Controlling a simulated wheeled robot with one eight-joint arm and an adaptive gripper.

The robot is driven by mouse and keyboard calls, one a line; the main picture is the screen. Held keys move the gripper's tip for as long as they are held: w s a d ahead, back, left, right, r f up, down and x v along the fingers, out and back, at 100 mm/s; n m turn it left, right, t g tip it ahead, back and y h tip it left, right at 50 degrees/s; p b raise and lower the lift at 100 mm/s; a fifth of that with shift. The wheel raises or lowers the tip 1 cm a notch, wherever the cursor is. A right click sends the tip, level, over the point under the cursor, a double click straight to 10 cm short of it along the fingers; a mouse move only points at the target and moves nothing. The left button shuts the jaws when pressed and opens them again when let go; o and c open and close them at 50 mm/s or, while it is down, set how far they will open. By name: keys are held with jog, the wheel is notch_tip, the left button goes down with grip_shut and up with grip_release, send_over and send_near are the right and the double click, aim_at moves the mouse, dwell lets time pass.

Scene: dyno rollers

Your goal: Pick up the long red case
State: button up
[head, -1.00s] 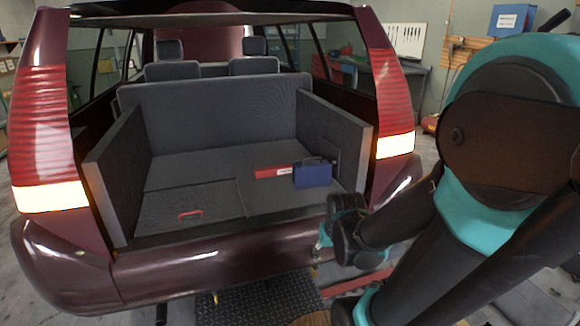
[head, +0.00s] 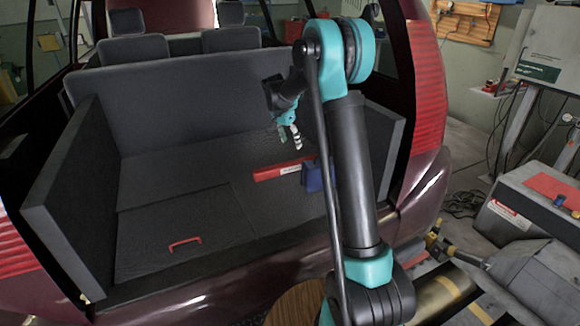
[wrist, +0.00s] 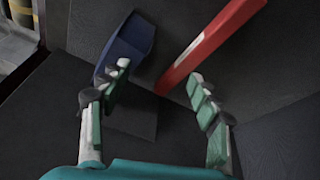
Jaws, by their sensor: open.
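The long red case (head: 277,171) lies on the floor of the car's cargo area, with a white label near its right end. In the wrist view the red case (wrist: 205,48) runs diagonally from top right to the middle, its near end between and beyond my fingertips. My gripper (head: 289,135) is open and empty, above the cargo floor behind the red case in the head view. In the wrist view my gripper's (wrist: 158,80) fingers are spread wide. My arm hides part of the cargo area's right side.
A blue case (head: 312,177) lies beside the red case's right end, partly behind my arm; in the wrist view the blue case (wrist: 128,42) is near the left finger. The cargo floor (head: 170,215) has a red handle (head: 185,244). Side panels (head: 75,190) flank it.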

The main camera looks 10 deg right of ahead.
jog(key=w+a+f+m+h, duration=0.1)
jog(key=w+a+f+m, duration=0.1)
jog(key=w, duration=0.3)
jog(key=w+a+f+m, duration=0.2)
jog(key=w+a, duration=0.1)
jog(key=w, duration=0.3)
send_near(290, 163)
jog(key=shift+g, duration=0.3)
jog(key=x, duration=0.5)
jog(key=shift+w+a+f, duration=0.2)
jog(key=shift+x, duration=2.65)
jog(key=shift+w+d+r, duration=0.15)
grip_shut()
